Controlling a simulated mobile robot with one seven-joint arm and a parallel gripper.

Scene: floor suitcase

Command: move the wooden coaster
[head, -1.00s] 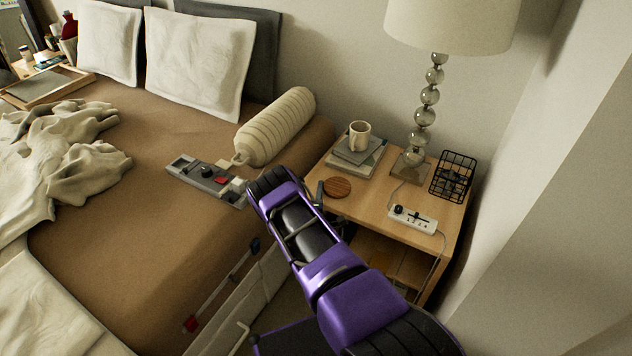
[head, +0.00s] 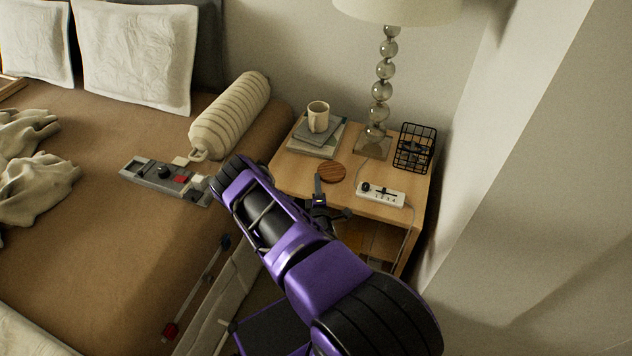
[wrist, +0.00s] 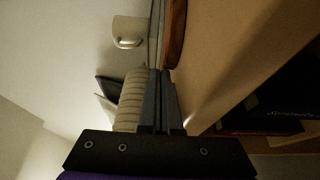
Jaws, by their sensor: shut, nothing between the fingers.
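The wooden coaster (head: 332,173) is round, dark and striped, and lies flat on the nightstand (head: 290,180) near its front edge. In the wrist view the coaster (wrist: 175,32) shows edge-on at the top, just beyond my fingertips. My gripper (head: 318,180) is shut and empty at the front edge of the nightstand, just in front of the coaster; its fingers (wrist: 158,80) are together in the wrist view. I cannot tell whether they touch the coaster.
A mug (head: 318,116) stands on stacked books (head: 321,143) behind the coaster. A lamp (head: 372,145), a black wire basket (head: 415,148) and a white power strip (head: 381,195) stand to the right. The bed (head: 120,240) with a bolster (head: 230,115) and a grey control panel (head: 165,180) is at left.

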